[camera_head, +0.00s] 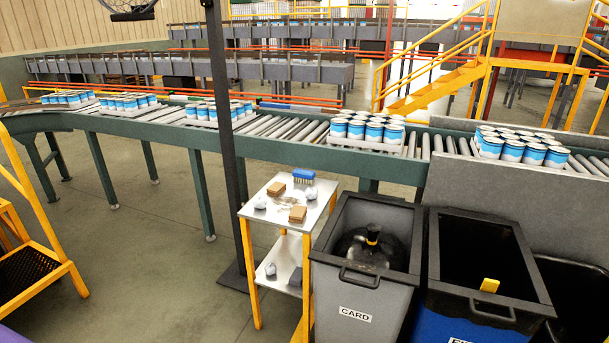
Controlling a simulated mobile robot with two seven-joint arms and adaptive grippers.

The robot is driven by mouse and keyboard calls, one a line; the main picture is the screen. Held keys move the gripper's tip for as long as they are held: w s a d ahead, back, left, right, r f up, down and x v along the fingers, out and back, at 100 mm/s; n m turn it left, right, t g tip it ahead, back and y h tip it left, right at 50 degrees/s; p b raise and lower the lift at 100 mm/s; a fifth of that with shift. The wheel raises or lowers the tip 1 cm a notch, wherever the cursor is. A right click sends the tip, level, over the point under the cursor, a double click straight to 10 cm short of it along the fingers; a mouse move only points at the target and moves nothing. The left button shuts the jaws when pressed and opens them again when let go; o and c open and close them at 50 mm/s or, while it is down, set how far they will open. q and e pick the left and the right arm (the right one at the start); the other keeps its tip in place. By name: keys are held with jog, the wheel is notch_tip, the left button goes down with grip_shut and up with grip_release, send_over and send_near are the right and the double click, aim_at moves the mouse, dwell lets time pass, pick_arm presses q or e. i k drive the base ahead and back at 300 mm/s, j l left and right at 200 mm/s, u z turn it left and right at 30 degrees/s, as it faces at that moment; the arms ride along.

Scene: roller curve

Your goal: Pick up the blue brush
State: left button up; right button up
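A blue brush (303,175) lies on the top shelf of a small cart (285,222) with yellow legs, near the shelf's back edge. Its blue back faces up and its bristles show below on the near side. Neither of my grippers shows in the head camera view. Nothing touches the brush from above.
Two brown blocks (276,189) and crumpled grey pieces (260,203) share the cart top. Grey "CARD" bin (357,312) and a blue-fronted bin (472,330) stand right of the cart. A dark post (228,140) is at its left. A roller conveyor (280,150) carrying cans runs behind.

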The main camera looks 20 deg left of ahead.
aim_at(299, 175)
jog(key=i+j+z, duration=0.15)
jog(key=j, duration=0.55)
jog(key=i+j+z, duration=0.15)
jog(key=j, duration=0.55)
jog(key=j+z, duration=0.15)
jog(key=j, duration=0.55)
